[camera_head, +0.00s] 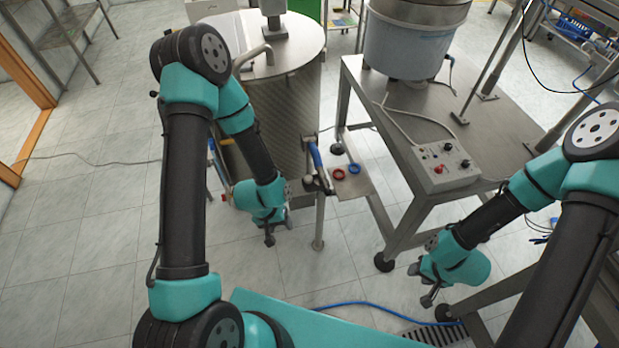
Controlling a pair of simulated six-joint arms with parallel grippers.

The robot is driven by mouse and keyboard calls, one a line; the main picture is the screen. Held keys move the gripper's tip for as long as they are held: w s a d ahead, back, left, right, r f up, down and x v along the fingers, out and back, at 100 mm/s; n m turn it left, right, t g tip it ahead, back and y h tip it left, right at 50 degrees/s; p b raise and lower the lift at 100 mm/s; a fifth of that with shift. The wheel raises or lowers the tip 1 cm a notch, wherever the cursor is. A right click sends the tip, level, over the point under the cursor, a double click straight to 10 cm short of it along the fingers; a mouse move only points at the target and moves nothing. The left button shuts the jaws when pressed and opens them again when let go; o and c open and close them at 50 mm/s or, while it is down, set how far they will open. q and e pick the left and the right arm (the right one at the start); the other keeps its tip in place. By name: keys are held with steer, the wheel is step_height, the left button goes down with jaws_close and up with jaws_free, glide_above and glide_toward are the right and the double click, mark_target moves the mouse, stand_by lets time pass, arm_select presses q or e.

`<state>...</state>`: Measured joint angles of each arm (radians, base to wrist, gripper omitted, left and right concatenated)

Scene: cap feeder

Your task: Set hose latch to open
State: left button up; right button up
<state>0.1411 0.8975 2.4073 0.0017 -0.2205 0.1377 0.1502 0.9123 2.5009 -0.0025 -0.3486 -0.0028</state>
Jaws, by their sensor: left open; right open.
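The likely hose latch (318,183) is a small dark fitting at the lower end of a short blue hose (315,155), beside the metal drum. Its open or closed position is too small to tell. My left gripper (277,230) is open and empty, pointing down just left of and below the fitting, apart from it. My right gripper (422,284) is open and empty, low over the floor at the right, well away from the fitting.
A small metal shelf (354,187) right of the fitting carries a red ring (338,173) and a blue ring (354,168). A steel table (425,110) with a control box (443,165) stands at the right. A thin post (318,222) stands below the fitting. The floor in front is mostly clear.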

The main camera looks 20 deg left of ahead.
mark_target(308, 178)
arm_select(q)
steer(key=w+a+r+n, duration=0.1)
steer(key=w+r+n, duration=0.5)
steer(key=w, duration=0.5)
steer(key=w+a+r+n+g, duration=0.1)
steer(key=w+a+r+n, duration=0.1)
steer(key=w+r+n, duration=0.3)
steer(key=w+r, duration=0.4)
steer(key=w, duration=0.3)
steer(key=shift+w+a+n+g, duration=0.25)
steer(key=shift+a+n+g, duration=0.05)
steer(key=shift+n, duration=0.1)
steer(key=x, duration=1.7)
steer(key=shift+d, duration=0.35)
steer(key=shift+c, duration=0.4)
jaws_close()
